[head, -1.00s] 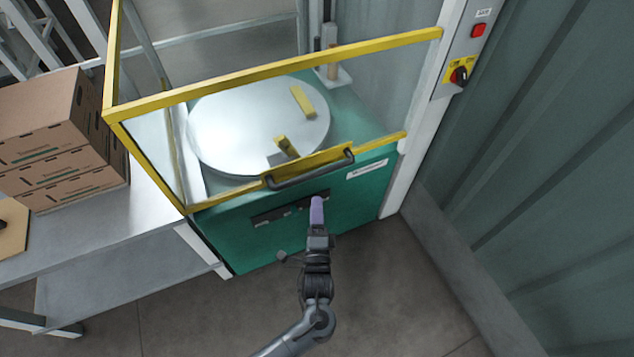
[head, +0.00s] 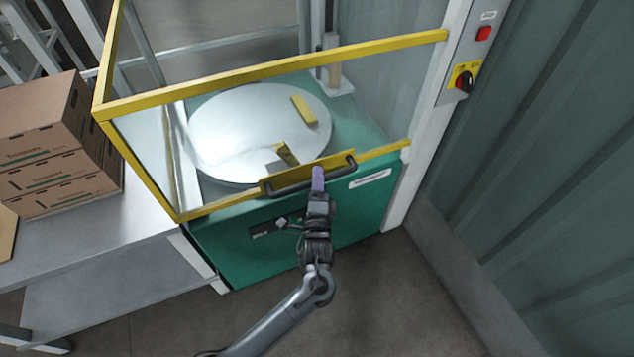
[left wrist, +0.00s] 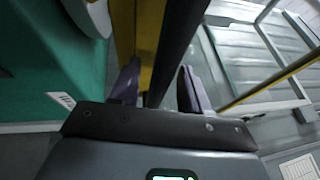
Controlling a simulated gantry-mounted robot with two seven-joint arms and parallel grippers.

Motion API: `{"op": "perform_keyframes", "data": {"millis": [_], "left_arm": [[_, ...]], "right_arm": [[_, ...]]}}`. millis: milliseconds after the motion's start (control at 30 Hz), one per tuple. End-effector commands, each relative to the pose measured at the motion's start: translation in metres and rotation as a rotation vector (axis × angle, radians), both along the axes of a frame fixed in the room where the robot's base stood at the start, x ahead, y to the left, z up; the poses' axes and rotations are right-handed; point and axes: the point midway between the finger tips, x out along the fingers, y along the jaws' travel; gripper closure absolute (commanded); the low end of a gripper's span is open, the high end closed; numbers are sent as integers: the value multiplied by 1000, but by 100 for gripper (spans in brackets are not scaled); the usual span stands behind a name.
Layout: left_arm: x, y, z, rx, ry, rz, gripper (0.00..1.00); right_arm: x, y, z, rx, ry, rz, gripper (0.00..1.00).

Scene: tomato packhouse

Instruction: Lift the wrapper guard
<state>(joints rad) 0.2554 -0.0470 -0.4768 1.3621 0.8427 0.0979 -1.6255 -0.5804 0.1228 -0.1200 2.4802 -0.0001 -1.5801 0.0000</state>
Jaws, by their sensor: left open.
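The wrapper guard (head: 270,74) is a yellow frame with clear panels, standing down around the turntable (head: 235,118) of the green wrapper. A dark bar handle (head: 290,189) runs along its yellow lower front rail. My left gripper (head: 318,176) is open at the handle, its purple fingers reaching up to the bar right of its middle. In the left wrist view, the dark handle bar (left wrist: 175,48) and yellow rail pass between the spread fingers (left wrist: 160,88). I see no grip on the bar. My right gripper is not in view.
Brown cartons (head: 50,150) are stacked on a grey metal table (head: 125,225) to the left. A control post with a red button (head: 484,33) and a red-yellow switch (head: 463,80) stands right of the guard. A corrugated wall (head: 560,150) closes the right side.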

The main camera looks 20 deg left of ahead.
Motion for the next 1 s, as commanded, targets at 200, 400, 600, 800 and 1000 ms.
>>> {"op": "perform_keyframes", "data": {"millis": [200, 400, 600, 800, 1000], "left_arm": [[0, 0, 0, 0, 0, 0, 54], [0, 0, 0, 0, 0, 0, 80], [0, 0, 0, 0, 0, 0, 100], [0, 0, 0, 0, 0, 0, 100], [-1, 4, 7, 0, 0, 5, 100]], "right_arm": [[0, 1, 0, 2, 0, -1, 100], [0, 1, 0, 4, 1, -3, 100], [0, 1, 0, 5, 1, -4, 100], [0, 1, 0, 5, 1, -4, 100], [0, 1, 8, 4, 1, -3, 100]]}}
